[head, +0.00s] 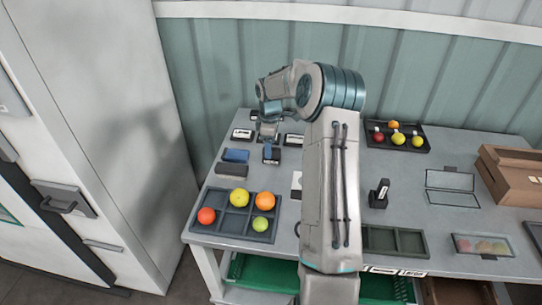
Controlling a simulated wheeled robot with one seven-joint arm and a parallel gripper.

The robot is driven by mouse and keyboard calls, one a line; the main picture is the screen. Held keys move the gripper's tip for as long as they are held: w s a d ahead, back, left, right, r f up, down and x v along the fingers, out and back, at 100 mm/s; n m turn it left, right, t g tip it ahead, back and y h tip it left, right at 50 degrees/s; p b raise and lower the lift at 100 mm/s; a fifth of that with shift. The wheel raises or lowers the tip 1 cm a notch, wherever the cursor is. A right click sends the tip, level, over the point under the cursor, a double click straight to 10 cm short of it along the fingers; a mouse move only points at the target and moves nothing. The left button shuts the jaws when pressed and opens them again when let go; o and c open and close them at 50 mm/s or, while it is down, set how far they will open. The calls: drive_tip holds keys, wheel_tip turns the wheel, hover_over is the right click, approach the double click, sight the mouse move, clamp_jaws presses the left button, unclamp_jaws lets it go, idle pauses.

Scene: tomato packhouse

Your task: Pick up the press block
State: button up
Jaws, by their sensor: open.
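My gripper (268,136) is over the back left part of the grey table, pointing down, with its jaws open. It is small in the picture and partly behind my own arm. Just below it is a small dark block with blue on it (271,155); I cannot tell whether the fingers touch it. A blue block (236,155) lies to the left, at a dark holder (232,168). A dark upright piece with a white label (379,192) stands right of my arm. No readable label shows which of these is the press block.
A dark compartment tray (235,212) with several tomatoes is at the front left. Another tray (408,149) with tomatoes is at the back. An empty tray (396,240), a clear box (483,246) and a wooden box (508,175) are on the right. A tall white cabinet (100,120) stands left.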

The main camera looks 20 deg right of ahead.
drive_tip(key=f, duration=0.3)
drive_tip(key=f+p, duration=0.1)
drive_tip(key=f, duration=0.1)
drive_tip(key=shift+w+d+f, duration=0.1)
drive_tip(key=shift+w+d, duration=0.05)
drive_tip(key=shift+d, duration=0.15)
drive_tip(key=c, duration=1.1)
drive_tip(key=r, duration=0.3)
drive_tip(key=r+b, duration=0.1)
drive_tip(key=shift+d+r, duration=0.25)
drive_tip(key=s+d+r, duration=0.2)
drive_tip(key=d+r, duration=0.4)
drive_tip(key=d, duration=0.5)
drive_tip(key=shift+r+b, duration=0.3)
drive_tip(key=shift+b, duration=0.05)
